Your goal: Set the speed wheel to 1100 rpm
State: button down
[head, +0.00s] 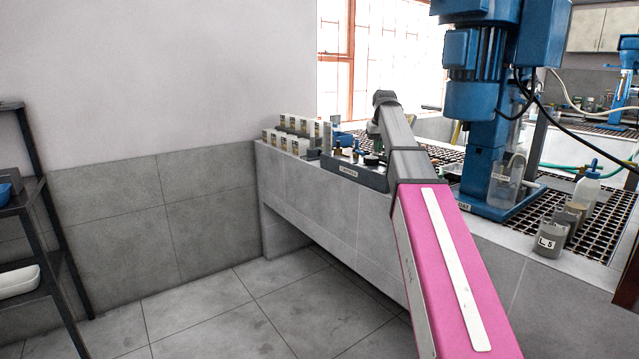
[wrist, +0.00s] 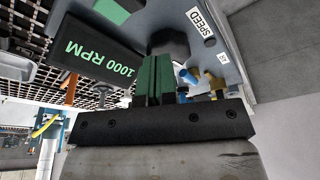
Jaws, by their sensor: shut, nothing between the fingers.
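The speed wheel (wrist: 167,44) is a dark knob on a grey panel (wrist: 232,68) in the wrist view. A white SPEED label (wrist: 200,22) sits beside it. A black display (wrist: 103,45) next to the wheel reads 1000 RPM in green and appears upside down. My gripper (wrist: 155,82) has its green-padded fingers together with nothing between them. The fingertips are right at the wheel and cover part of it; I cannot tell if they touch. In the head view my arm hides most of the gripper and the wheel.
Yellow and blue fittings (wrist: 186,78) stand close beside the fingers. In the head view, a blue flotation machine (head: 485,110) stands right of my arm on a grated bench. Grey cups (head: 552,238) and a white bottle (head: 586,187) are farther right.

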aim_at(371, 160)
jog(key=x, duration=0.2)
jog(key=s+x, duration=0.1)
jog(key=x, duration=0.1)
jog(key=shift+s+f, duration=0.15)
jog(key=shift+f, duration=0.2)
